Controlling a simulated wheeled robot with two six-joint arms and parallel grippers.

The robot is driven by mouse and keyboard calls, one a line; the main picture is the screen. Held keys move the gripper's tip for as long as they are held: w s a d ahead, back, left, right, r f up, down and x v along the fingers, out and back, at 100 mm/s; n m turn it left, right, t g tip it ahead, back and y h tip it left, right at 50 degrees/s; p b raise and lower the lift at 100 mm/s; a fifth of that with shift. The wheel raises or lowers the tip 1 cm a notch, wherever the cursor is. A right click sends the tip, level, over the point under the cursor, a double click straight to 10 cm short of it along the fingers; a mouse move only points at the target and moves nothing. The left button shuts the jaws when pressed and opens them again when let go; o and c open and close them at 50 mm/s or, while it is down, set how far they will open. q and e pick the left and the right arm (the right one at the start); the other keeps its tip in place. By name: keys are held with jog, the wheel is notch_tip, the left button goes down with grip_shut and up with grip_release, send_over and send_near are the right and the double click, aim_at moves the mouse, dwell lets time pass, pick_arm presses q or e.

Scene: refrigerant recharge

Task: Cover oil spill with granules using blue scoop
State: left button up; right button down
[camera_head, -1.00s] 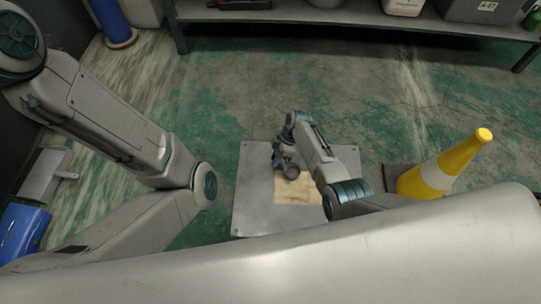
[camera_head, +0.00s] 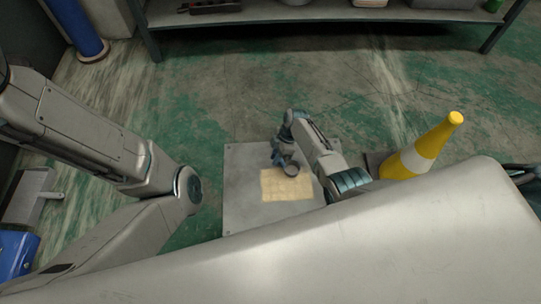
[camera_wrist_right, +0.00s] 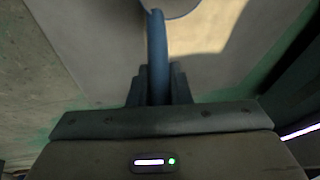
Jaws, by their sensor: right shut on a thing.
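A pale tan, grainy, roughly square patch of granules (camera_head: 287,186) lies on a grey metal plate (camera_head: 242,211) on the floor. No bare oil shows. My right gripper (camera_head: 279,152) is over the far side of the patch. It is shut on the blue scoop's handle (camera_wrist_right: 157,58), which points forward between the fingers in the right wrist view. The scoop's round bowl (camera_wrist_right: 172,7) is cut off by that view's top edge; its contents cannot be made out. The tan patch (camera_wrist_right: 208,38) shows beside and beyond it. My left arm shows, but its gripper is out of view.
A yellow cone with a white band (camera_head: 423,150) stands right of the plate. A grey dustpan-like tool (camera_head: 25,199) and a blue container (camera_head: 14,259) are at far left. A metal shelf (camera_head: 320,15) crosses the back. The floor between shelf and plate is clear.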

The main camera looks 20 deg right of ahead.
jog(key=shift+s+d+p, duration=0.2)
jog(key=shift+s+d, duration=0.1)
jog(key=shift+d, duration=0.8)
jog(key=shift+s+d+p, duration=0.2)
jog(key=shift+s+d, duration=0.05)
jog(key=shift+d, duration=0.8)
jog(key=shift+s+d+f, duration=0.1)
jog(key=shift+s+d, duration=0.15)
jog(key=shift+d, duration=0.65)
jog(key=shift+s+d, duration=0.2)
jog(key=shift+d, duration=0.7)
jog(key=shift+r+p, duration=0.55)
jog(key=shift+p, duration=0.15)
notch_tip(320, 180, up, 5)
jog(key=p, duration=0.4)
jog(key=shift+p, duration=0.3)
notch_tip(320, 180, up, 3)
jog(key=p, duration=0.2)
jog(key=shift+p, duration=0.4)
